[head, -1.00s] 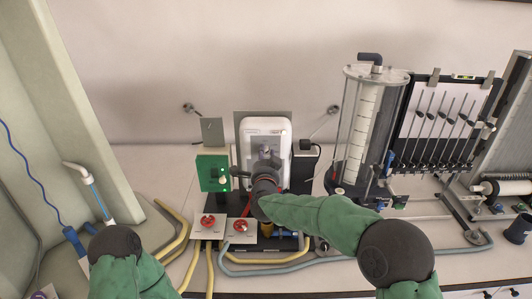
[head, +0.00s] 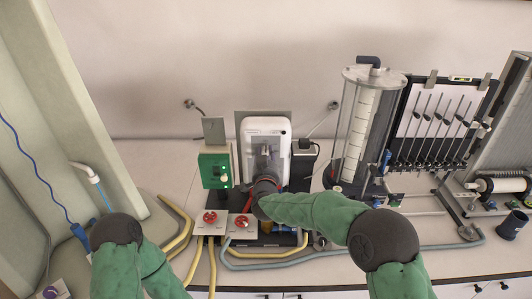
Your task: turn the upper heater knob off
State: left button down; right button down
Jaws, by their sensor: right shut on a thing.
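A white heater unit (head: 250,128) stands upright against a grey plate at the middle of the bench. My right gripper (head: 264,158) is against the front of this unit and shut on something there. I take it to be the upper heater knob, but the gripper and wrist cover it, so its setting cannot be read. The lower front of the unit is also hidden behind my right arm. My left arm shows at the lower left, but its gripper is not in view.
A green box (head: 215,171) with a pale knob stands left of the heater. Two red valve handles (head: 210,217) (head: 242,221) sit in front. A clear cylinder (head: 360,130) and a manometer board (head: 440,125) stand to the right. Yellow and grey hoses run along the front.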

jog(key=shift+s+a+f+n, duration=0.1)
jog(key=shift+a+f+n, duration=0.05)
jog(key=shift+f+n, duration=0.35)
jog(key=c, duration=0.9)
grip_release()
jog(key=shift+c, duration=0.2)
jog(key=shift+r, duration=0.2)
jog(key=s, duration=1.2)
